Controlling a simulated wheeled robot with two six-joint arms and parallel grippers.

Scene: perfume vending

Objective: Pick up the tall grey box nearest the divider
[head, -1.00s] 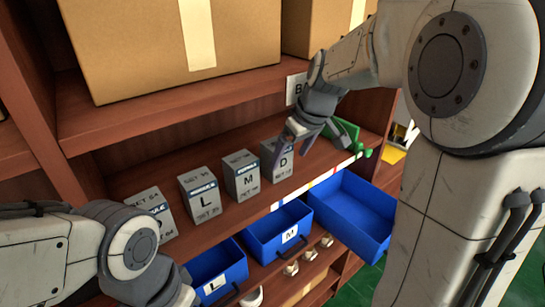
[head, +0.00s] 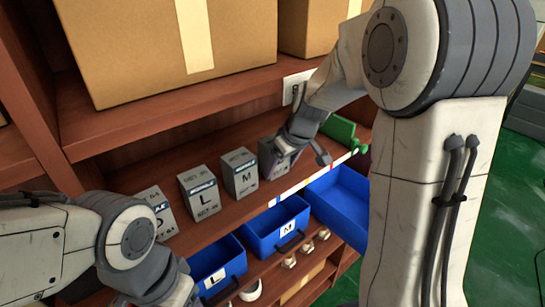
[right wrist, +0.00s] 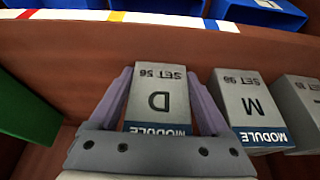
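The grey box marked D (head: 272,160) stands upright on the middle shelf, closest to the green divider (head: 340,132). My right gripper (head: 292,158) is at this box, partly covering it in the head view. In the right wrist view the D box (right wrist: 160,95) stands between the two purple fingers of my right gripper (right wrist: 160,90), one along each side. The fingers look open around it, with slim gaps; contact is not clear. The divider (right wrist: 25,105) also shows there. My left arm is at the lower left of the head view; its fingers are out of sight.
A box marked M (head: 240,173) stands close beside the D box, and a box marked L (head: 199,193) is further left. A large cardboard box (head: 130,50) sits on the shelf above.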

